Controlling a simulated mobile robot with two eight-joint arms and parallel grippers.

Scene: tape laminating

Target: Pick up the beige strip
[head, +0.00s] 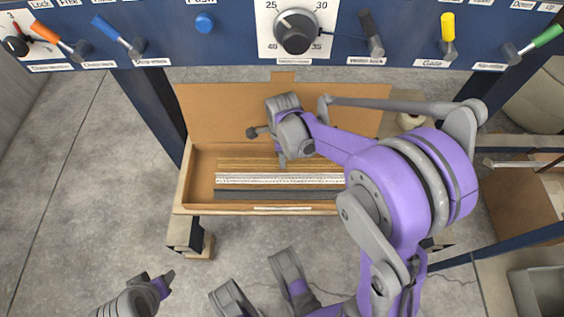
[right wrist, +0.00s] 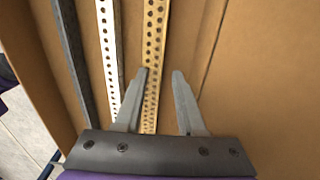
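The fingers are apart, and I cannot tell whether either touches the strip. In the head view the beige strip (head: 232,164) is partly hidden by my right arm. My left gripper (head: 160,284) shows only in part at the bottom left, away from the box; its opening is unclear.
A white perforated strip (head: 235,180) and a dark grey strip (head: 235,195) lie parallel in the box. The box's raised lid (head: 225,105) stands behind. A blue panel (head: 175,30) with levers and a dial overhangs the back. Floor at left is clear.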

